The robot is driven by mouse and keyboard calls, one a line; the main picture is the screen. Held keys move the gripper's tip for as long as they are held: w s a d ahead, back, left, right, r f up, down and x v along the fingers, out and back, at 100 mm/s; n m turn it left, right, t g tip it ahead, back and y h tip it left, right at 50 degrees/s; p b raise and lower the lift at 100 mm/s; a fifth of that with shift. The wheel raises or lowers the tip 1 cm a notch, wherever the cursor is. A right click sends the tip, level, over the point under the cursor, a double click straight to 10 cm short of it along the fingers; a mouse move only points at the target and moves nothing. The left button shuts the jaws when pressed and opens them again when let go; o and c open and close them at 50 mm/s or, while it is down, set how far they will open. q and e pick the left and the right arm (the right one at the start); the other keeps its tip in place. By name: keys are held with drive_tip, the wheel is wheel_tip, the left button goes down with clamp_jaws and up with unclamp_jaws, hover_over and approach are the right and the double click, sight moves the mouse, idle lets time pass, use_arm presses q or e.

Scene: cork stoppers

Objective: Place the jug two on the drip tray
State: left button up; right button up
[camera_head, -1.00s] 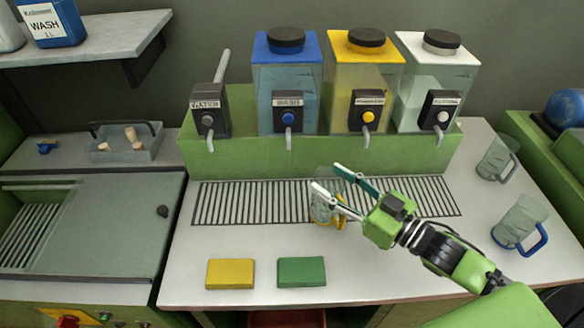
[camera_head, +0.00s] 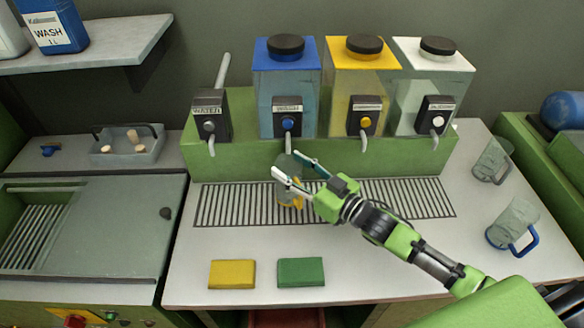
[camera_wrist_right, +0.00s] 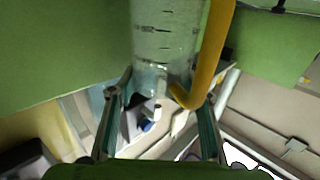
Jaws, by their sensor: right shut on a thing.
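A clear jug with a yellow handle (camera_head: 289,197) is between the fingers of my right gripper (camera_head: 289,167), which is shut on it. The jug is over the drip tray (camera_head: 400,198), a dark slatted grille, below the tap of the blue-lidded WASH dispenser. I cannot tell whether its base touches the grille. In the right wrist view the clear jug (camera_wrist_right: 165,45) with scale marks and its yellow handle fill the top middle, between the two fingers. No jug shows a number. My left gripper is not in view.
A grey-handled jug (camera_head: 492,160) and a blue-handled jug (camera_head: 514,226) stand at the right. Yellow (camera_head: 232,274) and green (camera_head: 301,272) sponges lie at the front. Dispensers with taps stand on the green ledge (camera_head: 330,160) behind the grille. The grille's left part is clear.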

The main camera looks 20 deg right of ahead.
drive_tip(key=shift+f, duration=0.6)
drive_tip(key=shift+f, duration=0.15)
drive_tip(key=o, duration=1.4)
drive_tip(key=shift+o, duration=0.2)
